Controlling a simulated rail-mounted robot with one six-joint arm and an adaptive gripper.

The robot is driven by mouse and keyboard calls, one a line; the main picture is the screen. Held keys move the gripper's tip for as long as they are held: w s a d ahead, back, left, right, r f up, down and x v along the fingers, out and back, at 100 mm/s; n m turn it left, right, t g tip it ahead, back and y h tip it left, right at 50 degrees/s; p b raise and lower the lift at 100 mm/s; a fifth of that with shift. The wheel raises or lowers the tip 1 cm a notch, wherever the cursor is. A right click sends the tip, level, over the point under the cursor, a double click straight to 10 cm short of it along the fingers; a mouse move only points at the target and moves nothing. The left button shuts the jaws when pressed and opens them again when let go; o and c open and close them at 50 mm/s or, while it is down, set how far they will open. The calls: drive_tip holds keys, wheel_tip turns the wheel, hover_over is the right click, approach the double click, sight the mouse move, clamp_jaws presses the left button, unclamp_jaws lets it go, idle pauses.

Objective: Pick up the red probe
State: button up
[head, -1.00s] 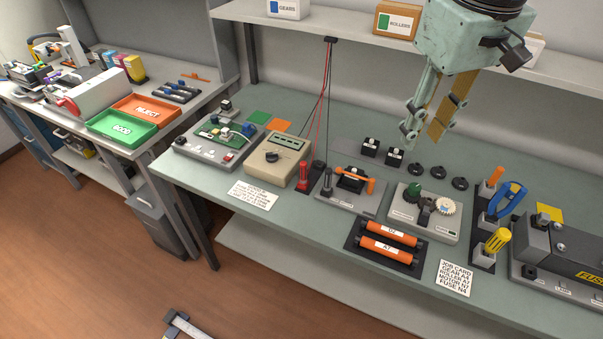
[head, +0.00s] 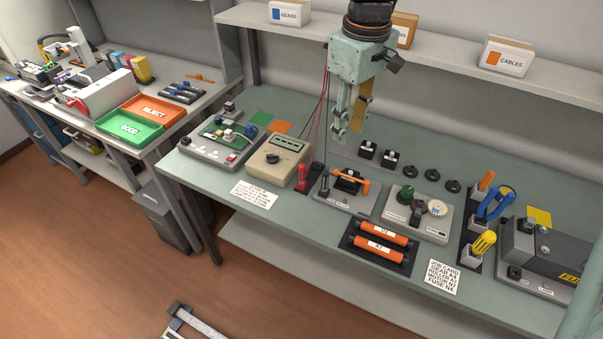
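The red probe (head: 302,176) stands upright in a dark holder on the workbench, just right of the beige meter (head: 278,158). A red lead rises from it towards the shelf. The black probe (head: 325,183) stands upright to its right. My gripper (head: 347,134) hangs above the bench, pointing down, up and to the right of the red probe and apart from it. Its fingers look parted, with nothing visible between them.
The hanging leads (head: 322,110) run down beside my gripper. A motor fixture (head: 345,190) with an orange handle stands right of the probes. Orange rollers (head: 381,243) lie in front. A paper note (head: 255,195) lies before the meter.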

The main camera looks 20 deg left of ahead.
sight(302, 165)
drive_tip(key=w+a+f+n+p, duration=0.1)
drive_tip(key=a+f, duration=0.2)
drive_tip(key=a, duration=0.1)
drive_tip(key=w+a+f+n+p, duration=0.1)
drive_tip(key=a+f, duration=0.2)
drive_tip(key=a, duration=0.1)
drive_tip(key=a+f+n+p, duration=0.1)
drive_tip(key=a+f+n, duration=0.1)
drive_tip(key=a+f, duration=0.2)
drive_tip(key=shift+w+a+g, duration=0.4)
drive_tip(key=shift+a, duration=0.15)
drive_tip(key=shift+f, duration=4.3)
drive_tip(key=shift+d+f, duration=0.1)
drive_tip(key=shift+f, duration=2.5)
drive_tip(key=shift+c, duration=0.5)
drive_tip(key=c, duration=0.7)
